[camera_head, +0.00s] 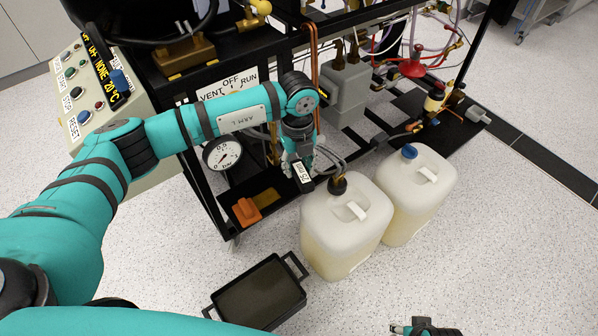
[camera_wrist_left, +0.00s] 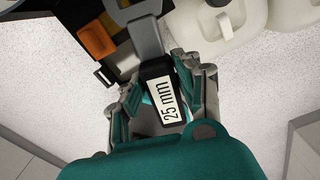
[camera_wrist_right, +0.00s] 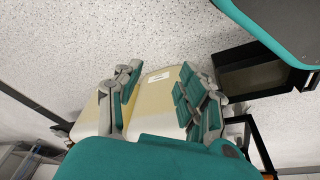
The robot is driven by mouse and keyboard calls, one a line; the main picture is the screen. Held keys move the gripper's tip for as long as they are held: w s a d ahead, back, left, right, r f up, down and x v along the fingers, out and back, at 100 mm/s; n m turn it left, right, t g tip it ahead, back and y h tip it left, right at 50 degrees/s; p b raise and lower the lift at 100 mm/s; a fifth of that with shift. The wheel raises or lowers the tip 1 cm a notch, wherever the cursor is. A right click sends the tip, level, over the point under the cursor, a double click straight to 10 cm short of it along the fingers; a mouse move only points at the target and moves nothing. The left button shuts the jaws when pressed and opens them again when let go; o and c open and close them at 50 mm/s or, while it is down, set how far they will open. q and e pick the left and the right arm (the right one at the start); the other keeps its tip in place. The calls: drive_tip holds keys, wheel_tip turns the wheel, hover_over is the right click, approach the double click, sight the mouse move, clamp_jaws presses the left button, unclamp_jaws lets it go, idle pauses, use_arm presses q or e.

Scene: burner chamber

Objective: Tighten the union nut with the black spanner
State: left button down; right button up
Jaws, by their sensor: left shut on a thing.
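My left gripper (camera_head: 300,170) is shut on the black spanner, whose handle carries a white 25 mm label. The spanner (camera_wrist_left: 146,42) shows best in the left wrist view, its grey shank reaching away from the fingers (camera_wrist_left: 163,85). In the head view the gripper hangs at the rig's front edge, left of the nearer canister's cap. The spanner's jaw end is out of clear view, and I cannot make out the union nut. My right gripper (camera_wrist_right: 158,92) is open and empty, facing the canisters; only its tip shows at the bottom of the head view (camera_head: 425,328).
Two whitish canisters (camera_head: 345,235) (camera_head: 428,190) stand on the floor before the rig. A black tray (camera_head: 207,311) lies nearer me. An orange block (camera_head: 246,211) and a pressure gauge (camera_head: 222,152) are left of the left gripper. Floor at the right is free.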

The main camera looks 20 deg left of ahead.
sight(298, 170)
use_arm(q)
drive_tip(key=shift+w+d+n, duration=0.1)
drive_tip(key=shift+w+n, duration=0.1)
drive_tip(key=shift+n, duration=0.4)
use_arm(e)
drive_tip(key=shift+r, duration=0.3)
use_arm(q)
drive_tip(key=shift+f, duration=0.45)
drive_tip(key=shift+w+a+f+b, duration=0.15)
drive_tip(key=shift+f+b, duration=0.35)
drive_tip(key=shift+w+a+f+b, duration=0.1)
drive_tip(key=shift+f+b, duration=0.35)
drive_tip(key=shift+f, duration=0.05)
drive_tip(key=shift+w+a+f+b, duration=0.1)
drive_tip(key=shift+f+b, duration=0.35)
drive_tip(key=shift+f, duration=0.15)
drive_tip(key=shift+w+a+f+b, duration=0.15)
drive_tip(key=shift+f+b, duration=0.2)
drive_tip(key=shift+f, duration=0.15)
use_arm(e)
drive_tip(key=w+v, duration=0.1)
drive_tip(key=v, duration=0.9)
drive_tip(key=shift+r+t, duration=0.4)
drive_tip(key=shift+r, duration=0.1)
drive_tip(key=shift+d, duration=0.1)
use_arm(q)
drive_tip(key=shift+w+a, duration=0.15)
